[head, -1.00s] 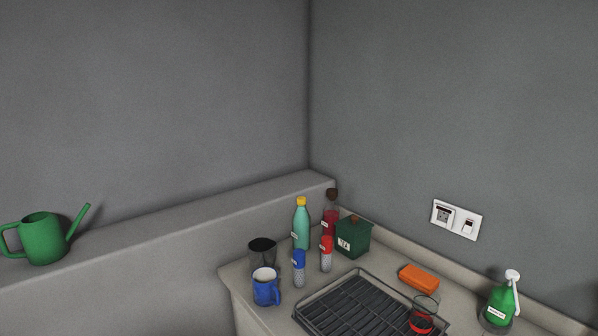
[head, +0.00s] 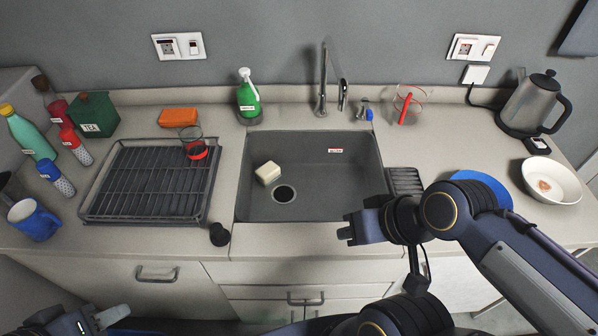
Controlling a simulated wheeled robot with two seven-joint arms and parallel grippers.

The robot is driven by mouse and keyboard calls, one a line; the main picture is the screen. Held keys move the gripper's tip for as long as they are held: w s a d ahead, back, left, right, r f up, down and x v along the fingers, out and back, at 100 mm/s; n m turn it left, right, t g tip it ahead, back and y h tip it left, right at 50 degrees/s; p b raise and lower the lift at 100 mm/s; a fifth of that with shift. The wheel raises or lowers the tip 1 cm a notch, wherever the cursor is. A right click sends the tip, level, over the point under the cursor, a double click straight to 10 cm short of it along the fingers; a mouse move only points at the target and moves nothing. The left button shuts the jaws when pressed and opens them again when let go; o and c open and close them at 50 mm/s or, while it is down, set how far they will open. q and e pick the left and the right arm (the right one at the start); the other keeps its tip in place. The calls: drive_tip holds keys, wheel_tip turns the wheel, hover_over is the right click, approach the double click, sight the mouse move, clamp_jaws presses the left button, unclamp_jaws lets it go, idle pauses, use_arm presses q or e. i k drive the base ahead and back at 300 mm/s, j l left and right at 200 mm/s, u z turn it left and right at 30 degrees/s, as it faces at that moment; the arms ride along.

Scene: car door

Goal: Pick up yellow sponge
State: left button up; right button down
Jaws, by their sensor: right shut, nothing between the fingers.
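A pale cream-yellow block (head: 268,173), which looks like the sponge, lies in the grey sink (head: 330,190), left of and behind the drain. My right gripper (head: 347,231) is at the sink's front edge, to the right of and nearer than the block. It is shut, empty and apart from the block. My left gripper (head: 116,318) shows only partly at the lower left, below the counter front and far from the block. Its finger gap is not clear.
A drying rack (head: 150,185) with a red-based glass (head: 195,150) stands left of the sink. An orange block (head: 178,117) and green spray bottle (head: 248,95) are behind. The faucet (head: 322,85) rises at the sink's back. A blue plate (head: 483,186) is right.

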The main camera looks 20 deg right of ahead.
sight(265, 174)
drive_tip(key=z, duration=2.55)
drive_tip(key=u, duration=2.7)
drive_tip(key=k+l+u, duration=0.1)
drive_tip(key=l+u, duration=0.3)
drive_tip(key=k+l+u, duration=0.1)
drive_tip(key=u, duration=0.3)
drive_tip(key=k+l+u, duration=0.15)
drive_tip(key=l+u, duration=0.25)
drive_tip(key=j, duration=0.1)
